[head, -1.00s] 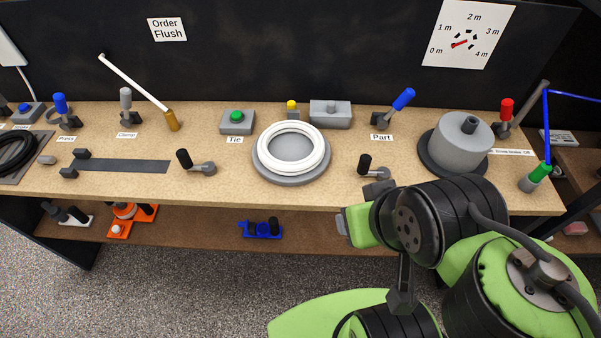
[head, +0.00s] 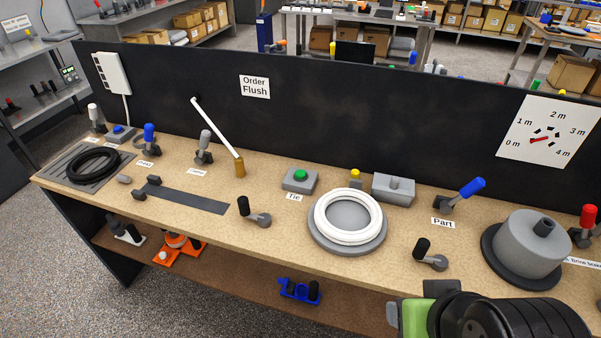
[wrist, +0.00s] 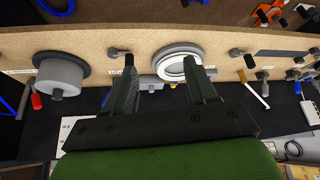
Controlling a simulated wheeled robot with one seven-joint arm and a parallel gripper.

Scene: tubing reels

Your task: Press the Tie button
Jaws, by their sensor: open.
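The Tie button is a green dome (head: 300,174) on a grey box (head: 291,183) on the workbench, with a "Tie" label (head: 294,197) in front of it. In the head view it stands left of the white tubing coil (head: 377,219) on a round grey reel. My gripper (wrist: 164,82) shows in the wrist view, its two fingers apart with nothing between them. The white coil (wrist: 178,68) is beyond the fingertips there. The green button cannot be made out in the wrist view. In the head view my arm is at the lower right, and the fingertips are out of sight.
A crank with a black handle (head: 244,207) stands in front of the button box. A white rod (head: 216,127) leans to its left. A yellow button (head: 355,175) and grey box (head: 393,188) are to its right. The black back panel (head: 330,130) rises behind.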

